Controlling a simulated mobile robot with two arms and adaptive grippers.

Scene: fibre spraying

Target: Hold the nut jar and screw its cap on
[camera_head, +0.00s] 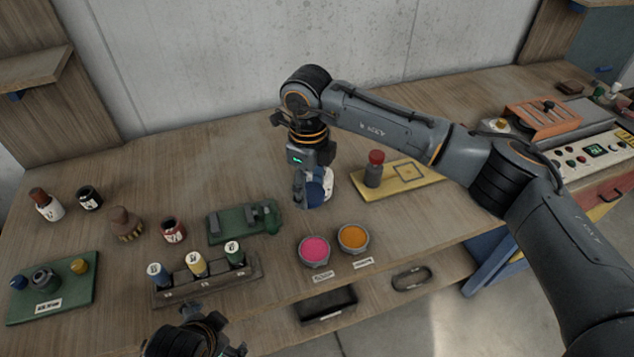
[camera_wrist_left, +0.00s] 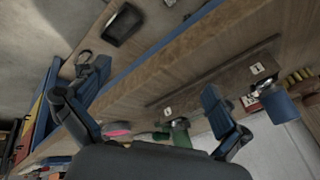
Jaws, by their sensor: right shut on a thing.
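In the head view only the left wrist shows, at the bottom edge. A separate cap for the jar cannot be made out.
A yellow board (camera_head: 400,181) with a red-capped bottle (camera_head: 374,168) stands right of the right gripper. Pink (camera_head: 315,249) and orange (camera_head: 353,237) bowls lie in front. A green fixture (camera_head: 243,222), a rack (camera_head: 207,282) of spools and several bottles stand left.

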